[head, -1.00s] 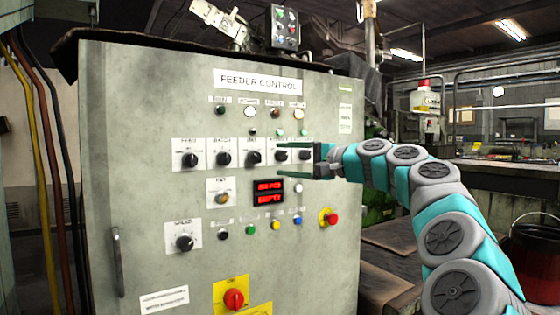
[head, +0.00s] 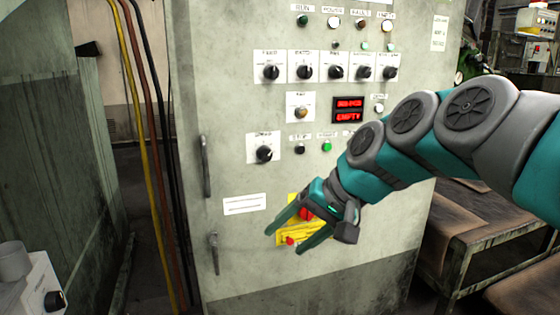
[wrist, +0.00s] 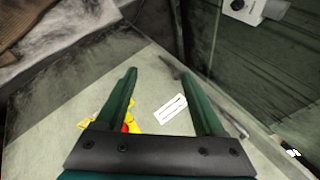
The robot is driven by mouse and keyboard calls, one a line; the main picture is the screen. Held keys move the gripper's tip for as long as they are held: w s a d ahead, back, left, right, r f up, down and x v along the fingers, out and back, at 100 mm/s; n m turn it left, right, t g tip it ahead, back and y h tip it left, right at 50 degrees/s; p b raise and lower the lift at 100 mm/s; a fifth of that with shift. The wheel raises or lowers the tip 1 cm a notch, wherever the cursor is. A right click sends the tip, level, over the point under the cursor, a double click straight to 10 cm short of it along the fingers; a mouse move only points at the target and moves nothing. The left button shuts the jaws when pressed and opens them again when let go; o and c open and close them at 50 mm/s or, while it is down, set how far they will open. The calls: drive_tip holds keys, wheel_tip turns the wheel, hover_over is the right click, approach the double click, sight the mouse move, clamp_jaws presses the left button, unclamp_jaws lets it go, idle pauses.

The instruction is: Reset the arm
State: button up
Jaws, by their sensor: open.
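My gripper (head: 283,237) is open and empty, in front of the lower part of the grey control cabinet (head: 330,278). In the head view its fingers point down and left, overlapping the yellow plate (head: 291,236) with a red knob (head: 305,214), which my gripper and wrist partly hide. In the wrist view both green fingers (wrist: 168,100) are spread apart. The cabinet face, a white label (wrist: 171,108) and part of the yellow plate (wrist: 96,116) show between and beside them. I cannot tell how far the fingertips are from the cabinet.
The cabinet carries several black dials (head: 305,73) and a red display (head: 348,109) reading EMPTY on its lower line. Door handles (head: 206,166) stand at its left edge. Cables (head: 150,150) hang left of it. A low table (head: 490,236) stands at the right.

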drive_tip(key=s+d+f+g+h, duration=0.1)
drive_tip(key=s+d+f+h, duration=0.1)
drive_tip(key=s+d+f, duration=0.2)
drive_tip(key=s+d+f+n+g+h, duration=0.1)
drive_tip(key=s+d+f, duration=0.3)
drive_tip(key=s+f, duration=0.5)
drive_tip(key=s+d+f+g+h, duration=0.3)
drive_tip(key=s+f, duration=0.4)
drive_tip(key=s, duration=0.5)
drive_tip(key=shift+s+d+f+n+h, duration=0.25)
drive_tip(key=shift+d+h, duration=0.25)
drive_tip(key=shift+d, duration=0.45)
drive_tip(key=shift+w, duration=0.1)
